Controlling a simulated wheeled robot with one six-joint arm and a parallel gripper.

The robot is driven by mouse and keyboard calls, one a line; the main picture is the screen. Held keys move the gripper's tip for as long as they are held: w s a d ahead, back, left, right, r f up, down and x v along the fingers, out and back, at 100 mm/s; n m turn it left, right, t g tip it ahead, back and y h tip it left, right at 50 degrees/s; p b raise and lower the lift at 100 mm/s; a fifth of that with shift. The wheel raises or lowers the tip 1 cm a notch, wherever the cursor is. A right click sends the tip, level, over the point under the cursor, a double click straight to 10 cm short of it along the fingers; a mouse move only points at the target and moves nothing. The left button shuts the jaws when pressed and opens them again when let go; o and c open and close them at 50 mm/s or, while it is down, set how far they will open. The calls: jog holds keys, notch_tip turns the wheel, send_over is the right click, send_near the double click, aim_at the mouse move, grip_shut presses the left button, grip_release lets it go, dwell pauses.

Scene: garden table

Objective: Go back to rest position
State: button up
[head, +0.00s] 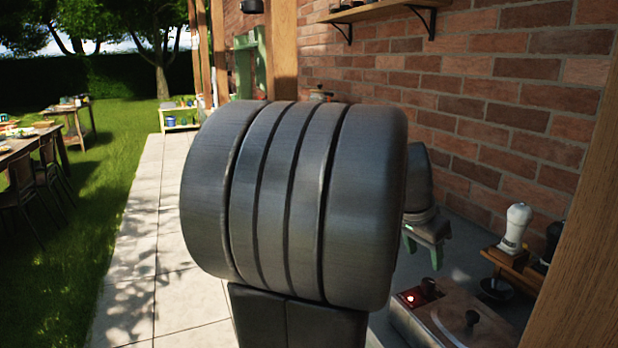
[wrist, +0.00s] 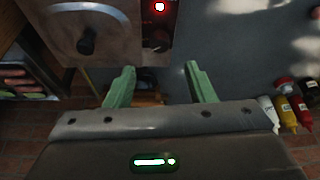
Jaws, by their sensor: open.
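My gripper has two green fingers, which show in the wrist view (wrist: 160,70) spread apart with nothing between them. In the head view my gripper (head: 425,242) is small, right of centre, in front of the grey counter and partly hidden by my own large grey arm link. The link fills the middle of the head view. I cannot tell the exact height.
The box with its black-knobbed lid (head: 462,315) and lit red lamp (head: 410,299) stands at lower right. A white mill (head: 515,228) stands on a wooden rack. A brick wall (head: 480,90) runs behind. Red (wrist: 300,108) and yellow (wrist: 286,118) bottles show in the wrist view. Paving (head: 135,255) lies left.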

aim_at(428, 280)
jog(key=x, duration=0.9)
jog(key=shift+s, duration=0.1)
jog(key=shift+r, duration=0.1)
jog(key=shift+a, duration=0.1)
